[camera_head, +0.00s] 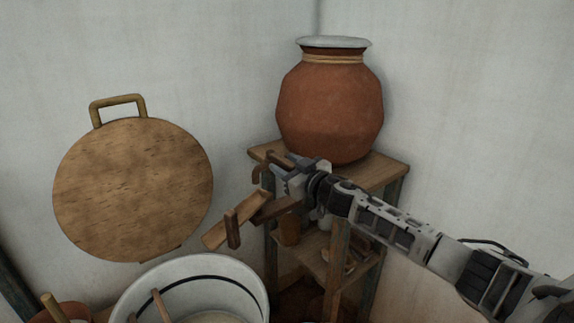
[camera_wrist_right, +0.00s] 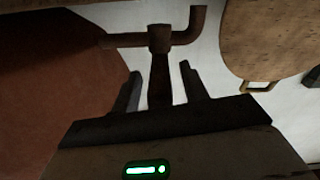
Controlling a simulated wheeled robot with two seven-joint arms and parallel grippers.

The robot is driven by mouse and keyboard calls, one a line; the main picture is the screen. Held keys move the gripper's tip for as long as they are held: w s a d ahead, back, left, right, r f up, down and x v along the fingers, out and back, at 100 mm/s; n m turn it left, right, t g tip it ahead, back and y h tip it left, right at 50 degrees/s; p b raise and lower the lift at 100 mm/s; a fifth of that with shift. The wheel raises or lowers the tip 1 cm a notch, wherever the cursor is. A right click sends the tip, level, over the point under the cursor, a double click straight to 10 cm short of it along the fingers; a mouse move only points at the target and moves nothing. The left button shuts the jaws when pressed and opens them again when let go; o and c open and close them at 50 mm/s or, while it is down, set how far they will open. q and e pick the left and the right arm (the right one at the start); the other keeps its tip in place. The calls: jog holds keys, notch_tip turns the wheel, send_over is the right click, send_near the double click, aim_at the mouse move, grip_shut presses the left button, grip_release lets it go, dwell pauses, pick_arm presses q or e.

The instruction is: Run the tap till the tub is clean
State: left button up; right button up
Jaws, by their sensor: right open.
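A brown tap (camera_head: 260,172) juts from the low front of a clay pot (camera_head: 330,105) on a wooden stand. In the right wrist view the tap (camera_wrist_right: 160,40) shows its bent spout and a lever (camera_wrist_right: 159,85) between my fingers. My right gripper (camera_wrist_right: 160,90) is open with a finger on each side of the lever; I cannot tell if they touch it. In the head view my right gripper (camera_head: 285,180) covers part of the tap. My left gripper is out of view.
A wooden trough piece (camera_head: 228,225) slopes below the tap towards the tub. A round wooden board (camera_head: 130,190) with a handle is at the left wall. The stand (camera_head: 385,172) has a lower shelf with small vessels. A stick (camera_head: 160,305) leans in the tub.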

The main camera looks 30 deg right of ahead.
grip_shut()
